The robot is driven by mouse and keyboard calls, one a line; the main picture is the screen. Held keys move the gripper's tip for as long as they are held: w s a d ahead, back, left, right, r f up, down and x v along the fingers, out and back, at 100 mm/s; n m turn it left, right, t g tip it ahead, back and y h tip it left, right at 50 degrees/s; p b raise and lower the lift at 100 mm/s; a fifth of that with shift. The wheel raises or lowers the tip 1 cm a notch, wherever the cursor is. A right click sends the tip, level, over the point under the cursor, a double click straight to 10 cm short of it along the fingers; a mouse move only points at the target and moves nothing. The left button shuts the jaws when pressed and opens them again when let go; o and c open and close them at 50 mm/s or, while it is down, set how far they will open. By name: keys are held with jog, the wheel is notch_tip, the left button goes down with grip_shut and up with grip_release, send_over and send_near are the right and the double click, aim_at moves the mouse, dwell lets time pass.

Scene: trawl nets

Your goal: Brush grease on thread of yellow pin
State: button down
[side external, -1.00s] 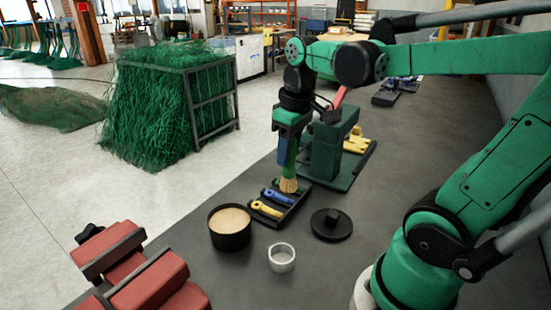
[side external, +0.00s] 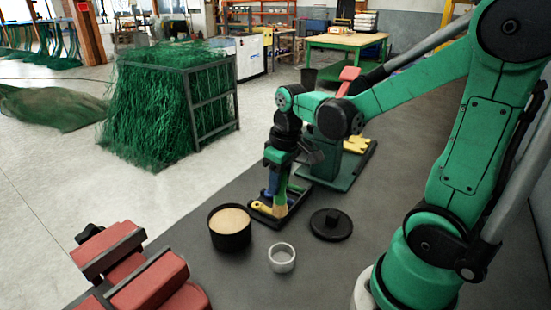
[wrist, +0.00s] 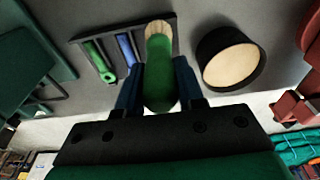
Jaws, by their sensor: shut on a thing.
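My gripper (side external: 276,178) is shut on the handle of a brush with a green handle (wrist: 162,82) and pale bristles (wrist: 158,28). The brush points down, and its bristles (side external: 281,209) overlap the right part of the yellow pin (side external: 261,208) in the side view. I cannot tell whether they touch it. The yellow pin lies in the front slot of a black tray (side external: 299,205). In the wrist view the brush hides the yellow pin. A blue pin (wrist: 126,48) and a green pin (wrist: 96,58) lie beside it in the tray. The black tub (side external: 231,240) holds beige grease (side external: 229,220).
A black lid with a knob (side external: 331,225) lies right of the tray. A green stand (side external: 330,165) is behind the tray. Red padded blocks (side external: 150,285) fill the lower left.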

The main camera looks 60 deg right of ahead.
jog(key=shift+w+f, duration=0.15)
jog(key=shift+w, duration=0.7)
jog(key=shift+s, duration=1.65)
jog(key=shift+s+r, duration=0.1)
jog(key=shift+r, duration=3.9)
jog(key=shift+f, duration=0.15)
